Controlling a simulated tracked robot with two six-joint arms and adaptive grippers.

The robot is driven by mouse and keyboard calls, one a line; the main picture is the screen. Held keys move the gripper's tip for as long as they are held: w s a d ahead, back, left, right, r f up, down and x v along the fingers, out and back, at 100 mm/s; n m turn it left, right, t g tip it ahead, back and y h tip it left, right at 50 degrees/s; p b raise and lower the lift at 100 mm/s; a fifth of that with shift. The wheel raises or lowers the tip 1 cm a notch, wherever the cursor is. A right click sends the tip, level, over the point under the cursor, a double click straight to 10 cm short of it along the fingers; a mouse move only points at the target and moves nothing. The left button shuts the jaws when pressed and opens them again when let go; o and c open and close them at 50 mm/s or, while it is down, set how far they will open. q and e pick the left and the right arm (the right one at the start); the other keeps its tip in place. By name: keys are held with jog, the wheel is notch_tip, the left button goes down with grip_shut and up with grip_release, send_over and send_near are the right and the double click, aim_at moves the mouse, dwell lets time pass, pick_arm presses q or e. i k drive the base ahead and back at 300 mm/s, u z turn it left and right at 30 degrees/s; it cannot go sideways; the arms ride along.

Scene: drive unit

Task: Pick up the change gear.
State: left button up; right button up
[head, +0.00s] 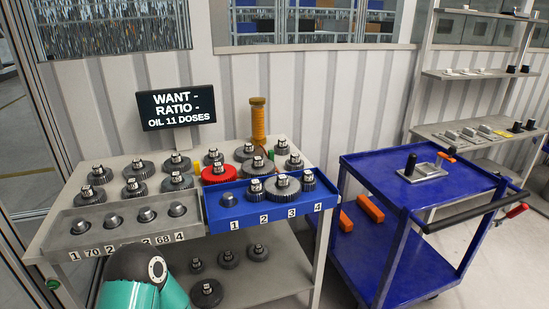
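Several dark grey gears with labelled hubs stand on pegs on the grey cart's top, such as one gear (134,186) at the middle left. One red gear (217,175) stands among them. The blue tray (217,226) at the cart's front right has numbered positions 1 to 4. Position 1 shows a bare peg (229,199); a small gear (255,191), a larger gear (283,187) and another small gear (308,181) stand at the others. I cannot tell which gear is the change gear. A teal and black link of my arm shows at the bottom; neither gripper is in view.
A grey tray (128,240) with several bare pegs is at the front left. More gears (207,292) lie on the lower shelf. An orange-yellow column (258,122) and a sign (176,106) stand behind. A blue cart (375,174) is at right, with a gap between carts.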

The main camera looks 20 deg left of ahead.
aim_at(258, 166)
jog(key=u, duration=0.05)
jog(key=i, duration=0.95)
jog(key=u, duration=0.05)
